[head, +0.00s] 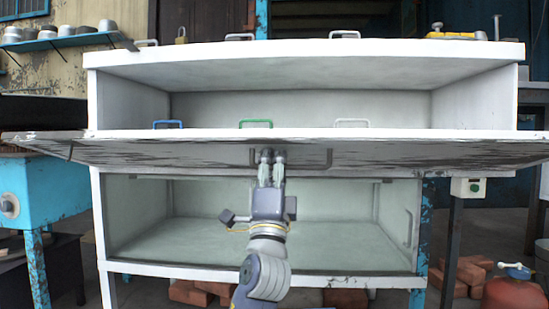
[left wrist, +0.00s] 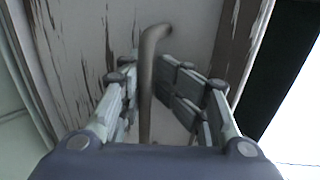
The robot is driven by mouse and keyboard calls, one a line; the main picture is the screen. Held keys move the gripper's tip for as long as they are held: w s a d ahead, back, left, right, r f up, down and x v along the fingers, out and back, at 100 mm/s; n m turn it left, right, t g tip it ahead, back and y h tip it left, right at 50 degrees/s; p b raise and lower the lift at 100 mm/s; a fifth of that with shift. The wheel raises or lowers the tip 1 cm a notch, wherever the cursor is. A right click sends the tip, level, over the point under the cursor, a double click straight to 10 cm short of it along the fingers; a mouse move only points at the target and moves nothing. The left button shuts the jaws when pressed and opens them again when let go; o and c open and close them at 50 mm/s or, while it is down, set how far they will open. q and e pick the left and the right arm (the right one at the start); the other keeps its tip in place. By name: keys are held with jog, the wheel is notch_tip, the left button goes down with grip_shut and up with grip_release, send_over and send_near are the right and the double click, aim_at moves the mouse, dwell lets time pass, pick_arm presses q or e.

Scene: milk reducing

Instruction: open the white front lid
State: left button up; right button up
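The white front lid (head: 180,151) stands out from the front of the white cabinet as a nearly level panel, its worn, scratched underside facing me. A grey handle (head: 318,158) is fixed on that side; in the left wrist view the handle (left wrist: 147,90) is a bent bar. My left gripper (head: 272,155) reaches up from below with its fingers close together at the handle. In the left wrist view the fingers (left wrist: 147,75) lie on both sides of the bar, apparently shut on it. My right gripper is not in view.
The white cabinet (head: 94,220) has an open upper compartment and a lower glass-fronted space. Blue (head: 168,124), green (head: 256,123) and white (head: 351,123) handles show above the lid's edge. A blue stand (head: 62,190) is at left. Bricks (head: 345,298) and a red can (head: 513,292) lie low.

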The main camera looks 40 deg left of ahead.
pick_arm(q)
jog(key=w+f+b+v, duration=0.1)
jog(key=b+v, duration=0.4)
jog(key=v, duration=0.6)
jog(key=shift+a+f, duration=0.25)
jog(key=shift+f, duration=0.15)
dwell(0.3)
dwell(0.4)
dwell(0.4)
